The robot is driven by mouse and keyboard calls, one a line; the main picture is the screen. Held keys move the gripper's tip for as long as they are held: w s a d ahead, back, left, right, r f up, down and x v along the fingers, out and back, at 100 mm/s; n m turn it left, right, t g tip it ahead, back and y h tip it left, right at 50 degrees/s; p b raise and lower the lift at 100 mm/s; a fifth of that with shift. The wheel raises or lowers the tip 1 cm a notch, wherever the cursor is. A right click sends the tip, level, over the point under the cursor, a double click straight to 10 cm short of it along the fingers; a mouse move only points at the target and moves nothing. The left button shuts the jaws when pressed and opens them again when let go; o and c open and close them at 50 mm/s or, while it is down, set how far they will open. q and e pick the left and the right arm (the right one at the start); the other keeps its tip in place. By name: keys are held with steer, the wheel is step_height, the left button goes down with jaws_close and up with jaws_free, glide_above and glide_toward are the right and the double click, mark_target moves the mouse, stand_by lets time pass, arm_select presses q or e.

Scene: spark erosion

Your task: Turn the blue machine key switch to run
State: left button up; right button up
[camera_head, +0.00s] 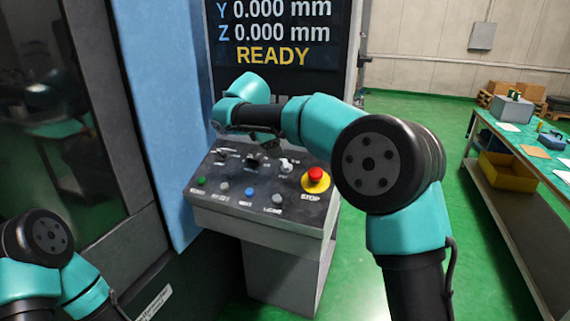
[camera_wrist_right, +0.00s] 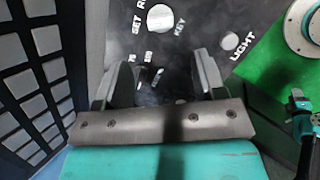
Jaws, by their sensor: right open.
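The control panel (camera_head: 233,205) slopes below the screen in the head view. A pale round metal switch (camera_head: 287,165) sits in its back row, left of the red stop button. In the right wrist view, a pale round fitting (camera_wrist_right: 160,18) sits beside the label KEY, with SET and RUN lettering nearby. My right gripper (camera_head: 262,143) is over the back of the panel, partly hidden by its own arm. Its jaws are open in the right wrist view (camera_wrist_right: 163,60), apart from the fitting, with dark panel and pale marks between them. My left gripper is not in view.
The red stop button (camera_head: 315,178) on its yellow base is right of the switch. Green (camera_head: 201,182), blue (camera_head: 249,192) and grey buttons line the front row. The screen (camera_head: 280,35) stands behind the panel. A workbench (camera_head: 530,170) stands at right, across open green floor.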

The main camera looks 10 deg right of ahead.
mark_target(285, 163)
steer(key=x, duration=1)
steer(key=shift+c, duration=0.2)
steer(key=c, duration=0.9)
